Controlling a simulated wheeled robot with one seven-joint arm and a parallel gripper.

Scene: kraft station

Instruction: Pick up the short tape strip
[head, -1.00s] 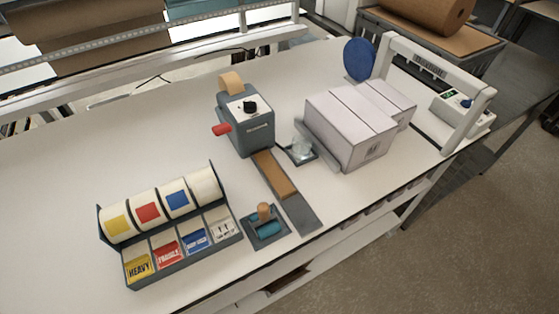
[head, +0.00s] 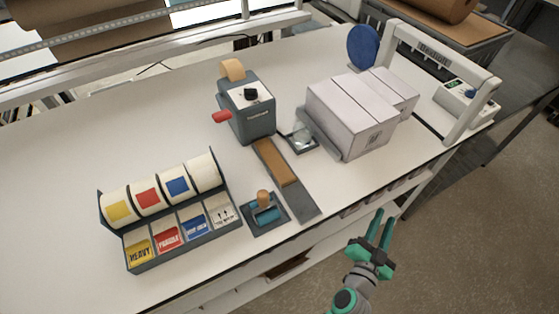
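A short brown tape strip (head: 274,162) lies on the narrow grey outfeed plate (head: 305,207) in front of the grey tape dispenser (head: 250,110). The dispenser has a red lever on its left side and a tan tape roll on top. My gripper (head: 381,219) is at the lower right, beyond the table's front edge. Its two green fingers are apart with nothing visible between them. It is clear of the strip, to its right and nearer me.
A label dispenser (head: 185,239) with several rolls stands at the left. White boxes (head: 350,115), a small dish (head: 300,138) and a grey arch (head: 440,57) stand to the right.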

